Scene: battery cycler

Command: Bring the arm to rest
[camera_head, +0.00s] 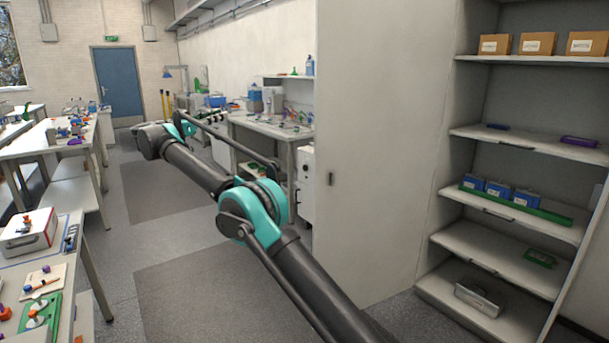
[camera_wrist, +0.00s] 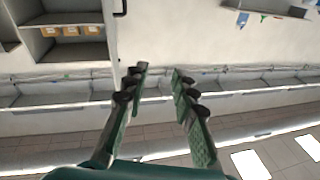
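My arm (camera_head: 205,170) reaches from the lower middle of the head view out over the aisle floor, with teal joints and dark links. It is bent, and no part of it visibly touches furniture. My gripper (camera_wrist: 160,78) shows in the wrist view with its two green-padded fingers apart. Nothing is between the fingers. I cannot make out the gripper clearly in the head view. The wrist view looks tilted, with walls, shelves and ceiling lights behind the fingers.
A tall grey cabinet (camera_head: 375,140) stands right of the arm, beside open shelves (camera_head: 490,245) holding boxes and blue packs. Cluttered workbenches (camera_head: 75,205) line the left side. A bench (camera_head: 270,125) stands behind the arm. The grey aisle floor (camera_head: 195,295) is clear.

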